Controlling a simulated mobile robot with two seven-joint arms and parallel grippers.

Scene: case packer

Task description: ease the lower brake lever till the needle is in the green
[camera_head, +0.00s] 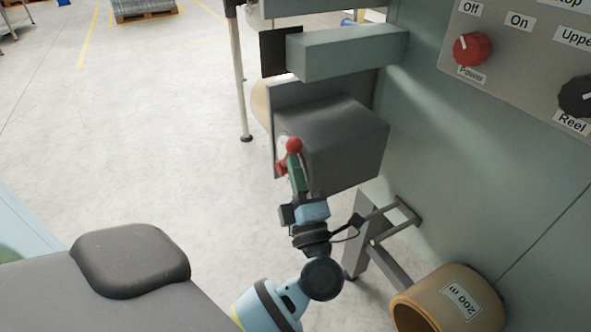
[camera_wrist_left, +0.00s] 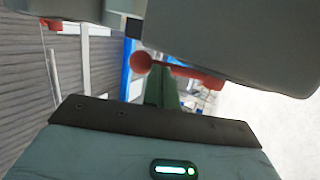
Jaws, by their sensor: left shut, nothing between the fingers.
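The red lower brake lever (camera_head: 281,167), with its round knob (camera_head: 293,145), is on the left face of a dark grey box (camera_head: 345,145) in the head view. In the left wrist view the lever (camera_wrist_left: 200,77) runs right from its knob (camera_wrist_left: 141,60), under a grey housing. My left gripper (camera_head: 296,164) is shut with nothing between its green fingers. Its tips (camera_wrist_left: 161,70) are right by the lever, near the knob; I cannot tell whether they touch. The gauge face and needle cannot be made out. My right gripper is out of view.
A control panel (camera_head: 530,60) with a red power knob (camera_head: 472,49) and a black reel knob (camera_head: 576,96) is at upper right. A tan roll marked 200 m (camera_head: 455,300) is at lower right. A grey-green beam (camera_head: 345,52) juts out above the box. Open floor (camera_head: 150,150) lies left.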

